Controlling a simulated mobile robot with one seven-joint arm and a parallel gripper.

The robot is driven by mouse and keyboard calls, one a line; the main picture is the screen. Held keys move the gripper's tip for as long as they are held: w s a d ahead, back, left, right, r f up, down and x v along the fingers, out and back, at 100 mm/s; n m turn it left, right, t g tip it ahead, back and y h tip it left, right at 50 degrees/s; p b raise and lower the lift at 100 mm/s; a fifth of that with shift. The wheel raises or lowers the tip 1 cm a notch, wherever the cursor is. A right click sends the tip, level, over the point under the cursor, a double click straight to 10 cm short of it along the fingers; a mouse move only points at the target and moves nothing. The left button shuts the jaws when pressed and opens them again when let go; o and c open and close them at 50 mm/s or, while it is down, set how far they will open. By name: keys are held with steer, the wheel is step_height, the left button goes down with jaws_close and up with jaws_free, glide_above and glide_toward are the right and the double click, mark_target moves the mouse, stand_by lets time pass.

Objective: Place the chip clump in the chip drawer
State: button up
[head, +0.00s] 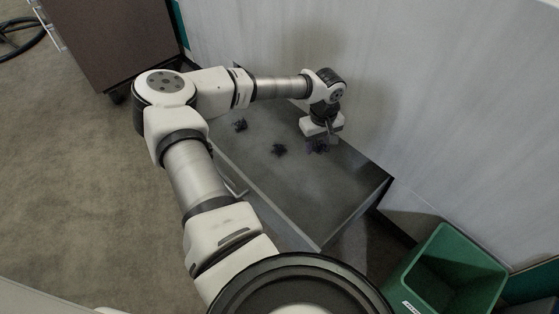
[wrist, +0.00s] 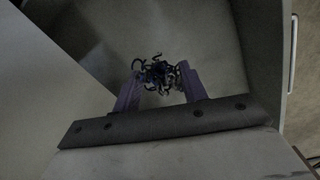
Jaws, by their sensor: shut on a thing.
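My gripper (head: 320,142) is shut on a chip clump (wrist: 160,73), a tangle of dark curls squeezed between its two purple fingers in the wrist view. In the head view a dark clump (head: 317,148) shows right at the fingertips. The gripper is over the far side of a grey drawer-like box (head: 335,190), close to the wall. I cannot tell whether the held clump touches the grey surface. The same surface (wrist: 200,30) shows below the fingers in the wrist view.
A light wall (head: 440,100) stands behind the box. A green bin (head: 440,270) is at the lower right. A dark brown cabinet (head: 115,40) is at the upper left. A pale handle (wrist: 292,50) shows beyond the box's rim. The surface's near right end is clear.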

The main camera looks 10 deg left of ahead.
steer(key=b, duration=0.5)
glide_above(311, 190)
steer(key=shift+m, duration=0.3)
step_height(311, 190, down, 16)
steer(key=shift+w+d+f, duration=0.1)
steer(key=shift+f, duration=0.15)
steer(key=shift+f+b, duration=0.9)
steer(key=shift+f, duration=1.55)
steer(key=shift+f, duration=0.15)
steer(key=o, duration=1)
steer(key=shift+c, duration=0.2)
step_height(311, 190, up, 12)
steer(key=p, duration=0.4)
